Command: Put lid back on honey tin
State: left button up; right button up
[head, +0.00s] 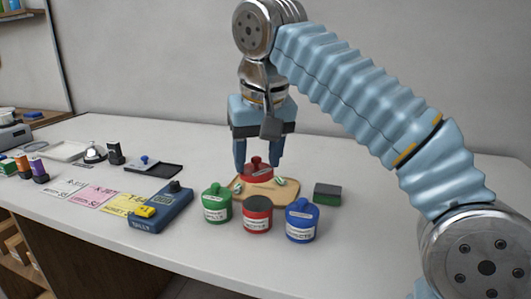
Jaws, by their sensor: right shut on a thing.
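A red tin (257,218) with a pale label stands in the middle of a row of three. Its top looks dark and has no knobbed lid on it. A red lid (257,174) with a knob is behind it, over the wooden tray. My right gripper (257,163) points down with its fingers on both sides of the lid, shut on it. I cannot tell whether the lid still touches the tray. The tin labels are too small to read, so which one is honey is unclear. My left gripper is not in view.
A green lidded tin (217,207) and a blue lidded tin (301,222) flank the red one closely. The wooden tray (236,191) holds small pale green items. A green-and-black block (327,194) lies right.

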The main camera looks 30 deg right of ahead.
aim_at(261, 174)
jog(key=shift+s+d+f, duration=0.1)
jog(key=shift+f, duration=0.1)
jog(key=shift+f+n, duration=0.3)
notch_tip(261, 174, down, 4)
jog(key=shift+b, duration=0.8)
jog(key=shift+f+b, duration=0.5)
jog(key=shift+f, duration=0.2)
grip_shut()
jog(key=shift+s+r+p, duration=0.1)
jog(key=shift+r+p, duration=0.2)
jog(key=shift+p, duration=0.05)
jog(key=shift+f, duration=0.2)
dwell(0.6)
